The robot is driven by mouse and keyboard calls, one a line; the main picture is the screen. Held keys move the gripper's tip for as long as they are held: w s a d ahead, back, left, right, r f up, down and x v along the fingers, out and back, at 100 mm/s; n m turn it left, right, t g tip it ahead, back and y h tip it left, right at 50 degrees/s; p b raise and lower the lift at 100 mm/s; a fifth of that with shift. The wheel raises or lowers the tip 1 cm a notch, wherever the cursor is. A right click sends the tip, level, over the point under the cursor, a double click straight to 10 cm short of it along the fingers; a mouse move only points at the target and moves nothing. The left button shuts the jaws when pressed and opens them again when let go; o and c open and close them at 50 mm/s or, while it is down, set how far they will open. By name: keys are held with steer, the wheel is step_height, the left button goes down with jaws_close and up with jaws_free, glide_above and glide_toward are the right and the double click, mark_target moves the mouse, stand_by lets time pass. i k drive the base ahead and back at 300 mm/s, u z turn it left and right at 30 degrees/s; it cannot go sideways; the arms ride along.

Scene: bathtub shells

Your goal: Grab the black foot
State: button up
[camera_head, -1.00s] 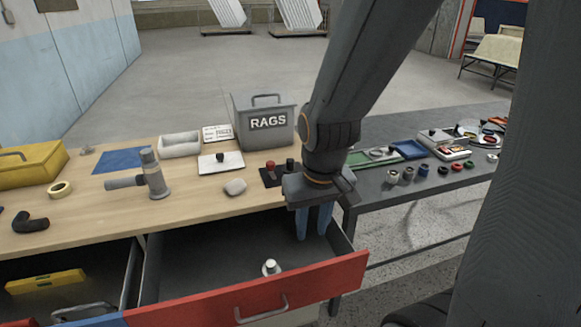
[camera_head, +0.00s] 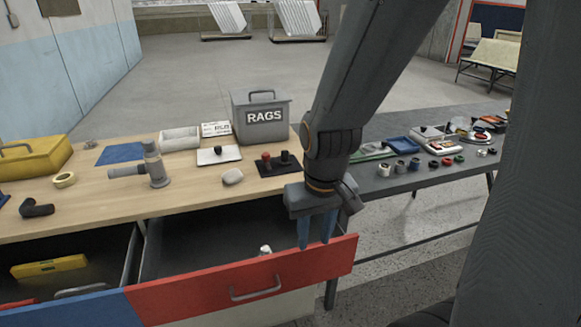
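My gripper (camera_head: 316,243) points down with its two blue fingers apart and nothing seen between them. It shows over the right end of the red-fronted drawer (camera_head: 235,287), its tips near the top of the drawer front. I cannot tell which black piece is the foot.
The wooden worktop (camera_head: 110,205) holds a grey RAGS box (camera_head: 263,133), a grey pipe fitting (camera_head: 153,166), a pale stone-like lump (camera_head: 232,177) and a yellow case (camera_head: 35,162). A white-topped piece (camera_head: 265,250) is partly hidden in the open drawer. Another drawer is open at left.

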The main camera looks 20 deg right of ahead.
mark_target(284, 161)
steer(key=k, duration=1.05)
steer(key=z, duration=0.65)
steer(key=i, duration=0.7)
steer(key=z, duration=0.7)
steer(key=i, duration=1.45)
steer(key=u, duration=1.1)
steer(key=i, duration=0.5)
steer(key=u, duration=0.5)
